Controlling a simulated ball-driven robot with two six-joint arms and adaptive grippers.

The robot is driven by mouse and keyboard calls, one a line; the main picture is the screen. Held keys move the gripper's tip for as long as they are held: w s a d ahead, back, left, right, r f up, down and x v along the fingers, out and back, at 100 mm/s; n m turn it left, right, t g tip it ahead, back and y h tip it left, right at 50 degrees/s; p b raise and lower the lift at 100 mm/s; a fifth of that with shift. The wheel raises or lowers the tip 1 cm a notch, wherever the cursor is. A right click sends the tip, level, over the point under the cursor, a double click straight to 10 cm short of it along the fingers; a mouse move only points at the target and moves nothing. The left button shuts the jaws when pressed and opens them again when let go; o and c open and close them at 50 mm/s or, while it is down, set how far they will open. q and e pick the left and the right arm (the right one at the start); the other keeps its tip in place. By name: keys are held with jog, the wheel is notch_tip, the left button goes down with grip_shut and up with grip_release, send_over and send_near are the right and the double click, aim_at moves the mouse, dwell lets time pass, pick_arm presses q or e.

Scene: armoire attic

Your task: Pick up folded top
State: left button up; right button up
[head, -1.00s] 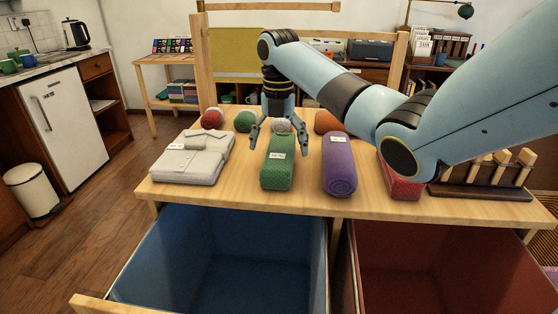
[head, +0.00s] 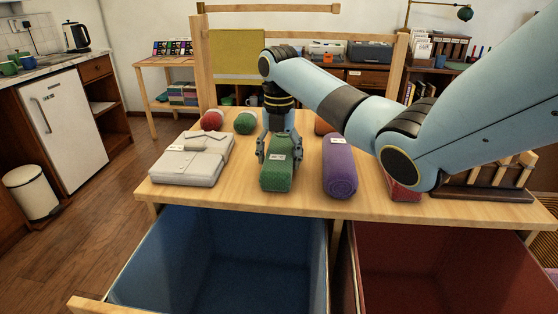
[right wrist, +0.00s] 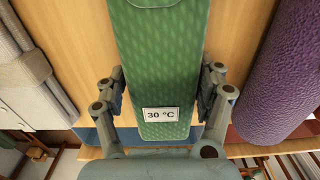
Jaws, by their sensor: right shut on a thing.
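The green folded top (head: 276,174) lies on the wooden table with a white label on it. In the right wrist view the green top (right wrist: 163,70) runs between the fingers, and its label reads 30 °C. My right gripper (head: 278,152) comes down over it with one finger on each side. In the right wrist view the right gripper (right wrist: 162,98) is shut on the green top. The top still rests on the table. A light grey folded shirt (head: 193,160) lies to its left, and a rolled purple item (head: 339,168) lies to its right. My left gripper is not in view.
A blue open bin (head: 215,250) and a red open bin (head: 435,265) stand below the table's front edge. Red and green balls of yarn (head: 245,123) sit behind the top. A dark rack (head: 485,188) and a red item (head: 403,190) are at right.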

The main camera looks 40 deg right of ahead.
aim_at(283, 151)
jog(key=shift+r, duration=0.1)
jog(key=shift+r, duration=0.5)
jog(key=r, duration=0.2)
jog(key=r+p, duration=0.1)
jog(key=shift+s+d+r, duration=0.25)
jog(key=shift+s+r, duration=0.05)
jog(key=shift+s, duration=0.05)
jog(key=shift+s+d+r+p, duration=0.25)
jog(key=shift+s+d+r, duration=0.4)
jog(key=shift+s+r, duration=0.7)
jog(key=shift+s+d+r+p, duration=0.3)
jog(key=shift+s+d+r, duration=0.4)
jog(key=shift+s, duration=1.3)
jog(key=shift+s+d+r+p, duration=0.25)
jog(key=shift+s+d+r, duration=0.3)
jog(key=shift+s+r, duration=0.85)
jog(key=shift+s+f, duration=0.3)
jog(key=shift+s, duration=0.1)
